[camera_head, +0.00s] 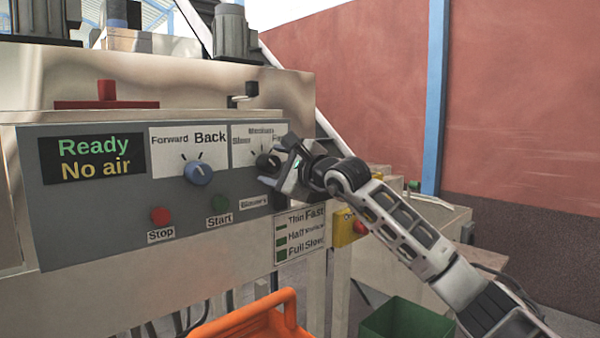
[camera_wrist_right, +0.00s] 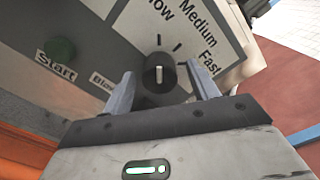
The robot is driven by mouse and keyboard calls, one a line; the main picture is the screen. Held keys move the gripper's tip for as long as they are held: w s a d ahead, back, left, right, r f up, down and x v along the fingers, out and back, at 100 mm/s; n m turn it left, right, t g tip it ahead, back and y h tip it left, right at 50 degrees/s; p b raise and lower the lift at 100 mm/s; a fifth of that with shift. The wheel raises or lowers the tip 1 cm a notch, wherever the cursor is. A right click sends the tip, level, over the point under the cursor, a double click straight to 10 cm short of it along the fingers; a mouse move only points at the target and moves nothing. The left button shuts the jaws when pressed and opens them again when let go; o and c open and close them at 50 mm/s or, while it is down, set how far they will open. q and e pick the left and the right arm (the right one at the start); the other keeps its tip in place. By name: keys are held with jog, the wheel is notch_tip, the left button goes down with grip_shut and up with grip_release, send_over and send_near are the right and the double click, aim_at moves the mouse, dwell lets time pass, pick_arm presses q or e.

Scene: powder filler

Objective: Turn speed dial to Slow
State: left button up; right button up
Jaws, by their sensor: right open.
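The speed dial (camera_head: 266,161) is a dark knob on the grey control panel, under a label with Slow, Medium and Fast. In the right wrist view the dial (camera_wrist_right: 160,73) has a pale pointer line directed at the tick beside Medium. My right gripper (camera_head: 282,172) is at the panel by the dial and covers part of it and its label. In the wrist view the gripper (camera_wrist_right: 163,85) is open, with one finger on each side of the dial and gaps visible between. My left gripper is not in view.
A display (camera_head: 92,158) reads Ready, No air. A yellow switch box (camera_head: 345,228) is below right. An orange object (camera_head: 255,322) and green bin (camera_head: 405,320) stand below.

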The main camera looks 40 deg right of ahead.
pick_arm(q)
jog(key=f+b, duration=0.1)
jog(key=b, duration=0.3)
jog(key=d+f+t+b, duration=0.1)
jog(key=b, duration=0.3)
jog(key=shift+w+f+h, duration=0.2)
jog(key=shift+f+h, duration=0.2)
pick_arm(e)
jog(key=s+d, duration=0.1)
jog(key=s, duration=1.3)
jog(key=shift+s, duration=0.4)
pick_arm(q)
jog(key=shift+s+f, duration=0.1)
pick_arm(e)
jog(key=shift+f, duration=0.1)
